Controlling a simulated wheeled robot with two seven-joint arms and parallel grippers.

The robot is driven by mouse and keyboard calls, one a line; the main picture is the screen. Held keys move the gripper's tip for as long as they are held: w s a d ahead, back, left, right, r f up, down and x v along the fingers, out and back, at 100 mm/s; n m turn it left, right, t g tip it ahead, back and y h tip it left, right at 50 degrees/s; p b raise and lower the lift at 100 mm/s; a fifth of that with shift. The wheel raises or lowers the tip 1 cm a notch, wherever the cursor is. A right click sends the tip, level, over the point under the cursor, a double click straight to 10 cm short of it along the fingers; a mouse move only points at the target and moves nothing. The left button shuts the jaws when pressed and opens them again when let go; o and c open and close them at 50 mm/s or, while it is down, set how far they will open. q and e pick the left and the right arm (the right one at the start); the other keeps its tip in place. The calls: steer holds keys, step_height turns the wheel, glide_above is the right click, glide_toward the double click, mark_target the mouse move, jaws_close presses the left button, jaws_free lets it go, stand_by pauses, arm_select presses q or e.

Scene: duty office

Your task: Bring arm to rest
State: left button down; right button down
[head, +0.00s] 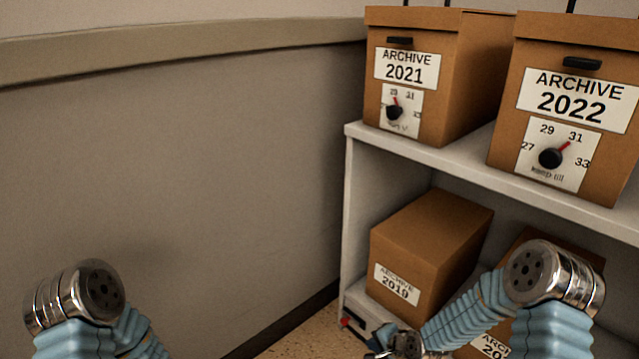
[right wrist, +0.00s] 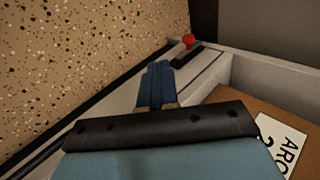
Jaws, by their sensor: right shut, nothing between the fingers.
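My right arm (head: 470,315) reaches down from the right toward the foot of the shelf. Its gripper (head: 382,335) is small and partly cut off at the bottom of the head view. In the right wrist view the blue fingers (right wrist: 158,70) are together and hold nothing. They are over the shelf's light bottom edge, just short of a red-tipped dark part (right wrist: 188,42). Whether they touch it I cannot tell. My left arm (head: 90,300) shows at the lower left, bent, and its gripper is out of view.
A pale shelf unit (head: 352,200) bears boxes marked Archive 2021 (head: 450,90) and Archive 2022 (head: 510,110) on top, each with a dial. Below sit the 2019 box (head: 425,240) and another box behind my right arm. A grey wall (head: 200,190) closes the left.

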steer(key=s+a+f+n+g, duration=0.3)
steer(key=s+n, duration=0.2)
steer(key=s, duration=0.6)
steer(key=s+a+f+n+g, duration=0.3)
steer(key=s+n, duration=0.1)
steer(key=s, duration=0.7)
step_height(320, 180, up, 13)
steer(key=p, duration=1.3)
steer(key=shift+s+a+n, duration=0.35)
steer(key=shift+a+n, duration=0.05)
steer(key=shift+d, duration=0.1)
